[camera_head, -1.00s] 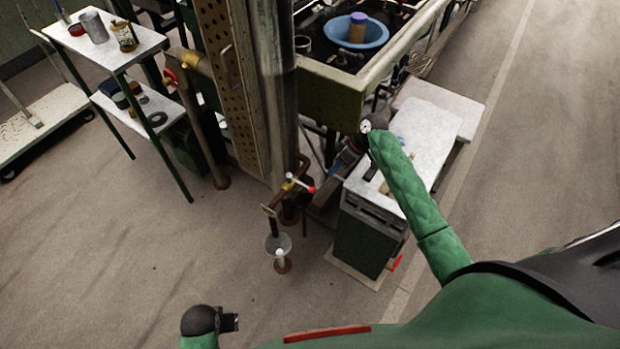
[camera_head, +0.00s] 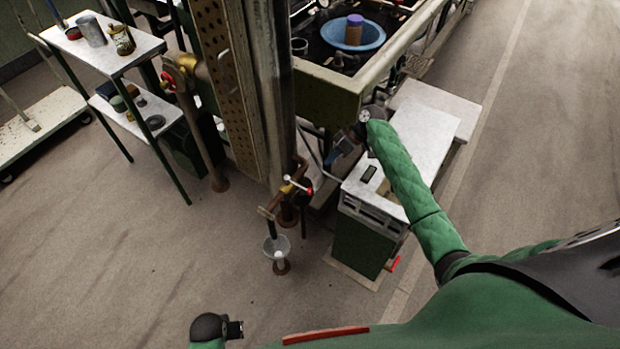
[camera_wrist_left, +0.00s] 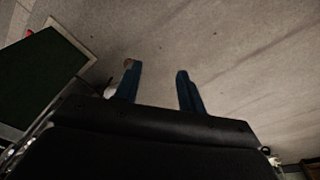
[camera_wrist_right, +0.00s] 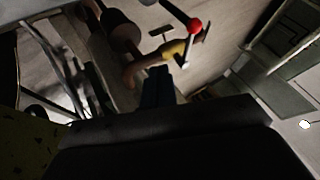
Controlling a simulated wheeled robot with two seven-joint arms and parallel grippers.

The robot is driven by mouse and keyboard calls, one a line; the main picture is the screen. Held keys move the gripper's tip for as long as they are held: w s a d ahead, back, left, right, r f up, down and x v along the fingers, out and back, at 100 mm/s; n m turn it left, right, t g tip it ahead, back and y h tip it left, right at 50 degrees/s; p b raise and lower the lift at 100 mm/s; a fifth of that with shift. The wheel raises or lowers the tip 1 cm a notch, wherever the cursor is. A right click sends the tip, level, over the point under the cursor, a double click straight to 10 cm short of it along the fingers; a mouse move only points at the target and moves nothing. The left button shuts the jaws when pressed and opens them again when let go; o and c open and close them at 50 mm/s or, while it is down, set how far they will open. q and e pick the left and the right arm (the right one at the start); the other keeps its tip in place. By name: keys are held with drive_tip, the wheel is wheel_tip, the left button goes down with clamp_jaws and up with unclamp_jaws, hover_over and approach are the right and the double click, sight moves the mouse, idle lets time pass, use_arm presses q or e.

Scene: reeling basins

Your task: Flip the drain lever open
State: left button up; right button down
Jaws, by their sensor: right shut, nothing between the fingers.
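The drain lever (camera_head: 297,185) is a thin pale bar with a red knob on a small yellow valve. The valve sits on a brown pipe above a grey funnel (camera_head: 276,247). In the right wrist view the lever's red knob (camera_wrist_right: 194,27) is just beyond and to the right of my fingertips, apart from them. My right gripper (camera_head: 337,157) is shut and empty, to the right of the lever; its blue fingers (camera_wrist_right: 158,86) are together. My left gripper (camera_head: 238,329) is low over the floor; its fingers (camera_wrist_left: 157,77) are apart with nothing between them.
A tall metal column (camera_head: 267,90) stands behind the valve. A white-topped cabinet (camera_head: 425,135) is right of it, under my right arm. A basin bench (camera_head: 325,88) is behind. A two-tier table (camera_head: 135,58) stands at left. Floor in front is open.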

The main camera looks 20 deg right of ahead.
sight(299, 185)
use_arm(q)
drive_tip(key=s+a+f+p, duration=0.1)
drive_tip(key=f+p, duration=0.1)
drive_tip(key=f, duration=0.5)
drive_tip(key=s+a+f+p, duration=0.1)
drive_tip(key=s+f+p, duration=0.1)
drive_tip(key=f, duration=0.6)
drive_tip(key=shift+a, duration=0.35)
use_arm(e)
drive_tip(key=s+a+f, duration=0.2)
drive_tip(key=a+f, duration=0.3)
drive_tip(key=a, duration=0.3)
drive_tip(key=shift+s+a+f, duration=0.15)
drive_tip(key=shift+s+f, duration=0.05)
use_arm(q)
drive_tip(key=shift+r+p, duration=0.15)
drive_tip(key=shift+p, duration=0.15)
use_arm(e)
drive_tip(key=shift+s, duration=0.1)
